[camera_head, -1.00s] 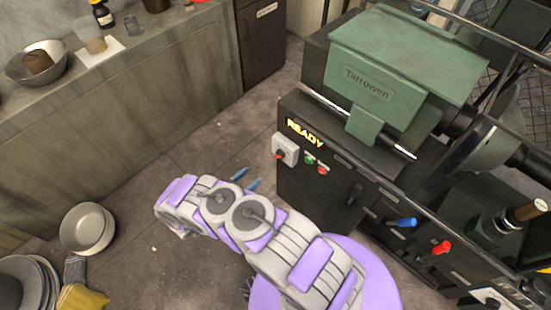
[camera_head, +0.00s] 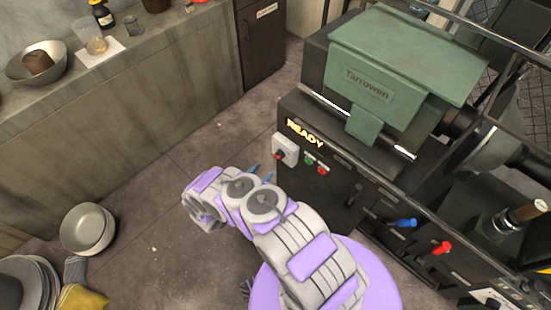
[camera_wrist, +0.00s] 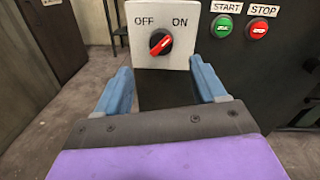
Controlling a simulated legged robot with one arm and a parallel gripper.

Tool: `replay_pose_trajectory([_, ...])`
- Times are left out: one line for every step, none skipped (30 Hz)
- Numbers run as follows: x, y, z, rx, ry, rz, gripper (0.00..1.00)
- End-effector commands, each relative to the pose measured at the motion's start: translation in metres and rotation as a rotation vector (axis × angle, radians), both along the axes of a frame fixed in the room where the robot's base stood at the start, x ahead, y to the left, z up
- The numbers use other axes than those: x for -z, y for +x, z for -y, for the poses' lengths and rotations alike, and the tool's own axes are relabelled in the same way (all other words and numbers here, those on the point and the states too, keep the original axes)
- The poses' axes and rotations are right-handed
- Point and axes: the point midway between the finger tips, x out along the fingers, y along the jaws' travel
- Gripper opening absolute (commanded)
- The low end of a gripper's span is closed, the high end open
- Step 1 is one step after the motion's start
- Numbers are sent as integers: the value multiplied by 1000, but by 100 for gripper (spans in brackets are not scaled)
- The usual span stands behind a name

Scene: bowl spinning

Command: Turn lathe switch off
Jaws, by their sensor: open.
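The lathe switch is a red knob (camera_wrist: 160,43) on a black disc, on a light box (camera_wrist: 161,18) marked OFF at left and ON at right. The knob lies diagonally, with its upper end towards ON. In the head view the switch box (camera_head: 284,149) is on the left of the machine front. My gripper (camera_wrist: 160,66) is open and empty, with its blue fingers either side of the box's lower part and the knob between and slightly above the tips. Contact cannot be told. In the head view my gripper (camera_head: 261,172) is just below and left of the box, partly hidden by my arm.
Green START (camera_wrist: 222,26) and red STOP (camera_wrist: 258,28) buttons are close to the right of the switch. A lit READY sign (camera_head: 305,133) is above. Blue (camera_head: 406,222) and red (camera_head: 442,248) levers stick out further right.

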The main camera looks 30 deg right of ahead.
Motion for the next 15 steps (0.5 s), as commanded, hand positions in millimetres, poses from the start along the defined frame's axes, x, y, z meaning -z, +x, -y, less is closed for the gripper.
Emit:
replay_pose_trajectory([-1, 3, 12, 6, -1, 0, 70])
replay_pose_trajectory([-1, 6, 17, 6, -2, 1, 70])
replay_pose_trajectory([-1, 9, 24, 5, -2, 1, 70])
replay_pose_trajectory([-1, 12, 29, 5, -2, 1, 70])
replay_pose_trajectory([-1, 14, 34, 5, -3, 0, 70])
replay_pose_trajectory([-1, 17, 42, 5, -3, 1, 70])
replay_pose_trajectory([-1, 19, 47, 5, -3, 1, 70])
replay_pose_trajectory([-1, 21, 51, 5, -3, 0, 70])
replay_pose_trajectory([-1, 24, 57, 4, -3, 0, 70])
replay_pose_trajectory([-1, 26, 61, 4, -3, 0, 70])
replay_pose_trajectory([-1, 28, 65, 4, -3, 0, 70])
replay_pose_trajectory([0, 30, 69, 4, -3, 0, 70])
replay_pose_trajectory([0, 31, 72, 4, -2, 0, 70])
replay_pose_trajectory([0, 32, 75, 3, -1, -1, 70])
replay_pose_trajectory([0, 34, 78, 2, -1, -1, 70])
